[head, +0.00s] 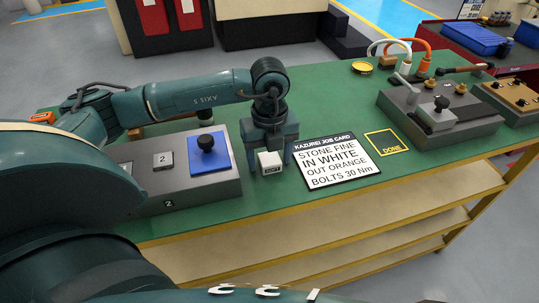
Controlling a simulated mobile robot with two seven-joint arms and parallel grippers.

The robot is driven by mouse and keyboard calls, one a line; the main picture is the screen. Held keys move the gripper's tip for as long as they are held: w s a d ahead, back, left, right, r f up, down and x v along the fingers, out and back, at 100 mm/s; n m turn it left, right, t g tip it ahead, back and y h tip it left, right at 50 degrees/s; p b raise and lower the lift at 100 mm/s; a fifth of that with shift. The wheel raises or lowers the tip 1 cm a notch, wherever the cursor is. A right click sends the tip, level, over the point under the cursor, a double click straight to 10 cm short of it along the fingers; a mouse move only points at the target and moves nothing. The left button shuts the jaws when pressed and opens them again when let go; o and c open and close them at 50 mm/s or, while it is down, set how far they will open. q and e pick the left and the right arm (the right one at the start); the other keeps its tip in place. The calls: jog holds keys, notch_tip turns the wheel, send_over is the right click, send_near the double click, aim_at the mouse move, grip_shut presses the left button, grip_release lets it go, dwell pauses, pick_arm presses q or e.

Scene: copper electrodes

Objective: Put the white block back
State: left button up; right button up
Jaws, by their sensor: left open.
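The small white block (270,162), with dark lettering on its front face, is at the middle of the green bench (230,222), just left of the job card. My left gripper (270,156) reaches down over it from the left. Its jaws are open, one finger to each side of the block. I cannot tell whether the fingers touch it. A grey stand (143,196) left of the gripper has a light plate marked 2 and a blue pad (213,168) with a black knob on it. My right gripper is not in view.
The job card (338,164) lies right of the gripper, with a yellow DONE outline (388,144) beyond it. A grey fixture (455,130) with a lever and a knobbed block stands at right, orange and white cables behind it. A yellow round dish (362,68) is at the back.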

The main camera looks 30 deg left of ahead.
aim_at(269, 158)
pick_arm(q)
jog(key=shift+r, duration=0.1)
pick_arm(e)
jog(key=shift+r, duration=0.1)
pick_arm(q)
notch_tip(269, 158, up, 12)
jog(key=shift+b, duration=0.3)
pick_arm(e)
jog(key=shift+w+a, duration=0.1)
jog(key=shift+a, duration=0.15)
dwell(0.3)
